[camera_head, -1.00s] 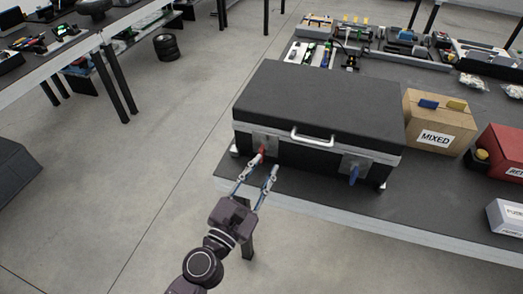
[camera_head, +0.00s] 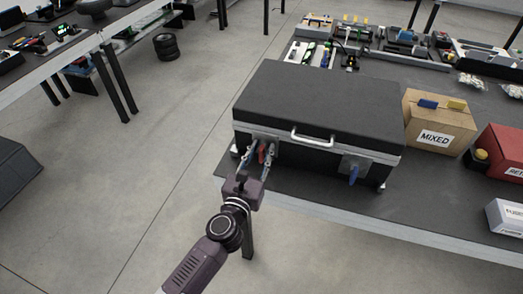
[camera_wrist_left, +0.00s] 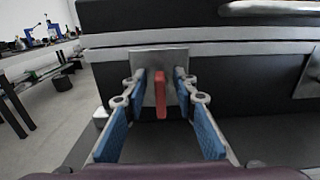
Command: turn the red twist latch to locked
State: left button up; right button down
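A black case (camera_head: 318,107) with a silver handle stands shut on the dark table. The red twist latch (camera_head: 262,153) is on the left of its front, on a metal plate. In the left wrist view the red latch (camera_wrist_left: 160,94) hangs with its long side upright. My left gripper (camera_head: 258,155) is at the latch, and it also shows in the left wrist view (camera_wrist_left: 161,92). Its blue-padded fingers are open, one on each side of the latch, with gaps to it. A blue latch (camera_head: 354,174) hangs at the right of the case front. My right gripper is out of view.
A cardboard box marked MIXED (camera_head: 438,124) and a red bin (camera_head: 503,152) stand to the right of the case. Tools and parts (camera_head: 330,40) lie behind it. The floor left of the table (camera_head: 150,170) is clear.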

pick_arm(q)
jog(key=shift+c, duration=0.2)
grip_shut()
dwell(0.3)
jog(key=m+p, duration=0.1)
jog(key=m, duration=0.1)
jog(key=shift+d+m, duration=0.2)
jog(key=shift+m, duration=0.2)
jog(key=m+p, duration=0.1)
jog(key=m, duration=0.2)
jog(key=shift+s+d+f+m+p, duration=0.1)
jog(key=shift+d+m+p, duration=0.05)
jog(key=shift+m+p, duration=0.2)
jog(key=m, duration=0.2)
jog(key=m+p, duration=0.1)
jog(key=m, duration=0.3)
jog(key=shift+s+d+f, duration=0.1)
jog(key=shift+d+f, duration=0.15)
jog(key=shift+f, duration=0.05)
jog(key=m, duration=0.3)
jog(key=m+p, duration=0.1)
jog(key=m, duration=0.1)
jog(key=shift+d+f+m, duration=0.1)
jog(key=shift+f+m, duration=0.15)
jog(key=shift+f, duration=0.1)
